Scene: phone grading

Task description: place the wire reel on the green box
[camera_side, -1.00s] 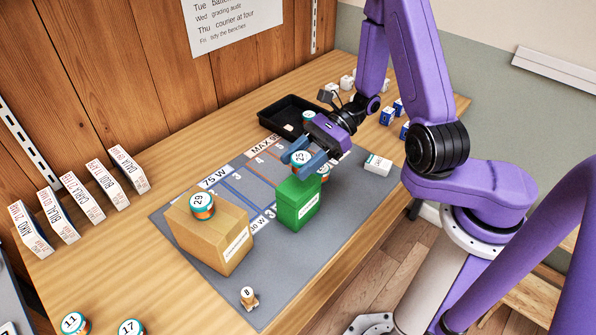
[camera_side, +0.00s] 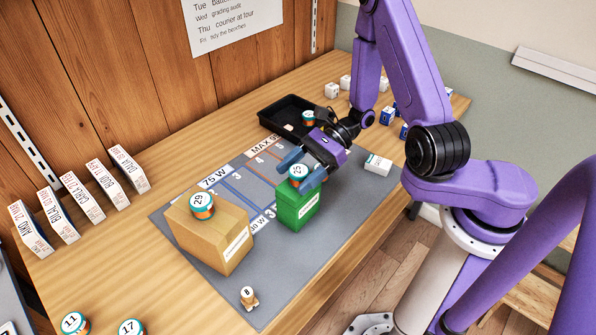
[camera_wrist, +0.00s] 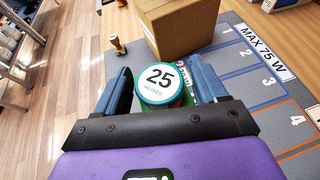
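The wire reel marked 25 (camera_side: 298,172) has a white top, a teal rim and an orange side. It sits upright on top of the green box (camera_side: 297,208), which stands on the grey mat. In the wrist view the reel (camera_wrist: 160,86) is between my gripper's blue fingers (camera_wrist: 164,88), with narrow gaps showing beside it. My gripper (camera_side: 302,169) is open around the reel, low over the box. A little of the green box shows beneath the reel in the wrist view, and the rest is hidden.
A cardboard box (camera_side: 222,240) with a reel marked 29 (camera_side: 202,206) on top stands left of the green box. A black tray (camera_side: 270,121) is behind my gripper. A white box (camera_side: 378,164) lies to the right.

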